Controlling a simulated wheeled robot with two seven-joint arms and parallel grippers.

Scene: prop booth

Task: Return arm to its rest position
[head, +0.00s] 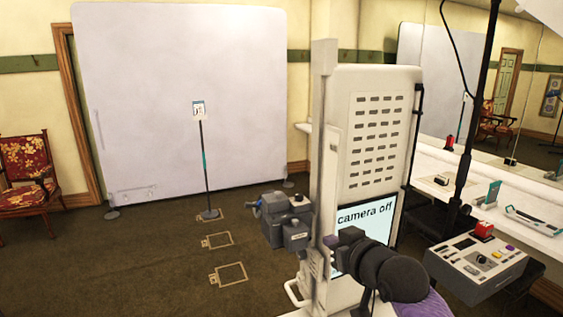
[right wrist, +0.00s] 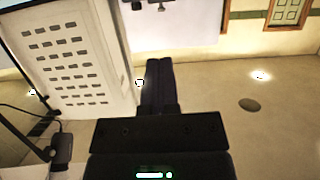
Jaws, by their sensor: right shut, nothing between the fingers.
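My right gripper (head: 338,240) is in front of the white cabinet, beside its screen (head: 366,235), which reads "camera off". In the right wrist view its two dark fingers (right wrist: 158,88) lie together, with nothing between them. Its dark wrist and purple arm run to the lower right in the head view. I cannot tell from the head view whether the gripper touches the cabinet. My left gripper is not in view.
The white cabinet (head: 376,95) has rows of slots. A grey camera unit (head: 290,222) sits at its left. A control box (head: 475,262) with a red button stands at right, near a white counter (head: 520,215). Open floor with taped marks lies left.

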